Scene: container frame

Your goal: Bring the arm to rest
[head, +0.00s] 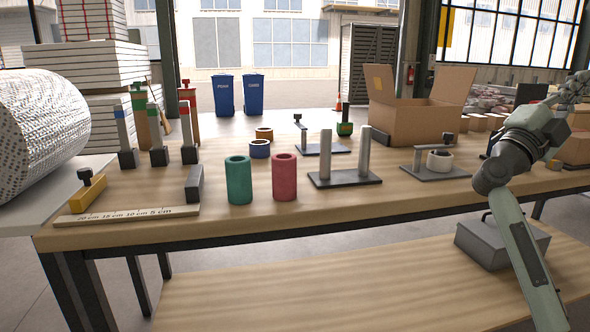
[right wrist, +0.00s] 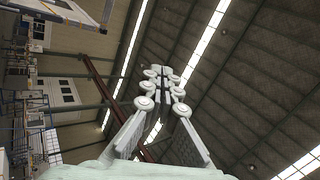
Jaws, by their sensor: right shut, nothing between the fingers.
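My right arm comes in from the lower right of the head view and reaches up past the right end of the workbench (head: 330,203). My right gripper (head: 574,88) is at the right edge of that view, raised above the bench's back right area. In the right wrist view its fingers (right wrist: 164,74) meet at the tips, with nothing between them. They point up toward the hall's ceiling. My left arm and gripper are not in view.
A green cylinder (head: 238,180), a red cylinder (head: 284,177) and a two-post stand (head: 345,181) stand mid-bench. An open cardboard box (head: 405,122) is behind. A white ring (head: 440,160) sits on a small stand near my arm. A grey metal box (head: 490,245) lies on the lower shelf.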

